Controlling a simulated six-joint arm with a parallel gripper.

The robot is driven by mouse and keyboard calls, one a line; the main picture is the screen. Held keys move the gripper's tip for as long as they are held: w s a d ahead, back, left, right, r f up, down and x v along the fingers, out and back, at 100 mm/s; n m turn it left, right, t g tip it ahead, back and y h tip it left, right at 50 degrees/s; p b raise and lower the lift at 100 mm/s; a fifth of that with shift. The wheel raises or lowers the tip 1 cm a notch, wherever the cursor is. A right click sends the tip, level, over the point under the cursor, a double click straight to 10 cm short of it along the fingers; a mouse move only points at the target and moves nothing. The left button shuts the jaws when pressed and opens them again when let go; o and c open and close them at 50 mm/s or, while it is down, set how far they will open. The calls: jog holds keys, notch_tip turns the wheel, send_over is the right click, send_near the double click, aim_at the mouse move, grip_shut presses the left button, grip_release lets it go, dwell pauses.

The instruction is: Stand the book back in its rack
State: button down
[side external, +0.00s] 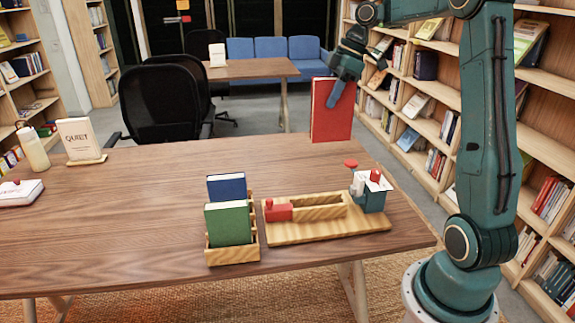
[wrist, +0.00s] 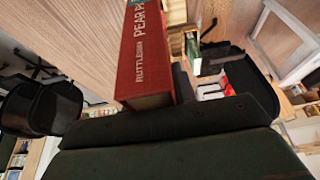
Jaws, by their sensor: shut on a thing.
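A red book (side external: 332,112) is upright at the far side of the table in the side view. My gripper (side external: 340,88) is shut on its upper part, coming from above. I cannot tell whether its lower edge touches the table. In the wrist view the red book (wrist: 150,55) shows its lettered spine against a dark gripper finger (wrist: 180,118). The wooden rack (side external: 233,257) stands near the table's front edge, left of and nearer than the held book. It holds a green book (side external: 228,224) in front and a blue book (side external: 226,187) behind, with a gap between them.
A wooden tray (side external: 318,231) with a red block (side external: 278,210) lies right of the rack, a teal holder (side external: 370,198) at its far right. A QUIET sign (side external: 78,139), a bottle (side external: 33,148) and a white box (side external: 18,193) stand left. The middle table is clear.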

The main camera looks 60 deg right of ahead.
jog(key=w+a, duration=0.9)
jog(key=a, duration=0.3)
jog(key=w+a, duration=0.8)
jog(key=a, duration=0.4)
notch_tip(320, 180, down, 16)
jog(key=shift+d+f, duration=0.15)
jog(key=shift+f, duration=1.95)
jog(key=shift+f, duration=1.45)
